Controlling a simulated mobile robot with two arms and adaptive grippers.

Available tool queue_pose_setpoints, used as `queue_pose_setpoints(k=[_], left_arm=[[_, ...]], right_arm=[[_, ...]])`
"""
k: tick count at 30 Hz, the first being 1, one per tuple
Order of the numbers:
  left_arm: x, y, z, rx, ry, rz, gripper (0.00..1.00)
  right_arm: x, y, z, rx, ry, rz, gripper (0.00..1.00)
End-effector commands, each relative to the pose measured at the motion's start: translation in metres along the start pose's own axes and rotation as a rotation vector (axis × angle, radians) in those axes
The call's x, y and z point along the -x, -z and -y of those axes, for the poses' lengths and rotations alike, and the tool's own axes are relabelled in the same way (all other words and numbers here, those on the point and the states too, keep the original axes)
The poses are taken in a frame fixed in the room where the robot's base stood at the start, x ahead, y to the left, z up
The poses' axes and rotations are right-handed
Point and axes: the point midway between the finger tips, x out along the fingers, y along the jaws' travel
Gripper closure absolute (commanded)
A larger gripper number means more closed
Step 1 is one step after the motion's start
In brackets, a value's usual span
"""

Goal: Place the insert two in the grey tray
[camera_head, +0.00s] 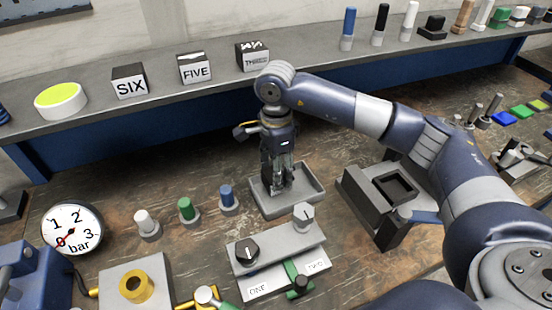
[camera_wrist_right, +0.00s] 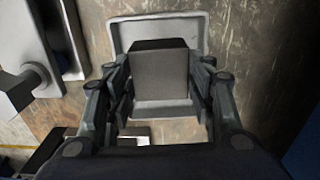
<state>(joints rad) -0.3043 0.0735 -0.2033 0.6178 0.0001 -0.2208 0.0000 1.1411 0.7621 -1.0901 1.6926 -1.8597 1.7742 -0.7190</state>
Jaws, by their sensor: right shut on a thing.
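My right gripper (camera_head: 279,186) points down over the grey tray (camera_head: 316,197) in the head view. It is shut on a block (camera_wrist_right: 160,78) with a grey face and a dark edge, seen between the fingers in the right wrist view. No label shows on the block, so I cannot read whether it is insert two. The block overlaps the grey tray (camera_wrist_right: 121,36) in the wrist view. I cannot tell whether it touches the tray floor. In the head view the fingers mostly hide the block. My left gripper is not in view.
A grey fixture labelled ONE and TWO (camera_head: 275,255) stands in front of the tray. A dark box with a square opening (camera_head: 388,195) stands to its right.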

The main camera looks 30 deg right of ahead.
Motion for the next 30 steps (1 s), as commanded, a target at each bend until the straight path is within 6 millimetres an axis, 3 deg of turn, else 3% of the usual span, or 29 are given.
queue_pose_setpoints(k=[5,14,25,26,28,30], left_arm=[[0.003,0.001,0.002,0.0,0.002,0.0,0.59],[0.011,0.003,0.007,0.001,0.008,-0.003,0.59],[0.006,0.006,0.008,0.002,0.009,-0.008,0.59],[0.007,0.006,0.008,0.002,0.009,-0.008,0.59],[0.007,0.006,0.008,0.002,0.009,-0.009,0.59],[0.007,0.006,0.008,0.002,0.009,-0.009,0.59]], right_arm=[[-0.005,-0.001,0.001,0.001,0.005,0.004,1.0],[-0.037,-0.001,0.001,0.0,0.004,0.003,1.0],[-0.042,-0.001,0.002,0.001,0.007,0.003,1.0],[-0.044,0.0,0.0,0.001,0.001,0.001,0.46],[-0.043,0.0,0.0,0.001,0.001,0.001,0.3],[-0.043,0.0,0.0,0.001,0.001,0.001,0.3]])
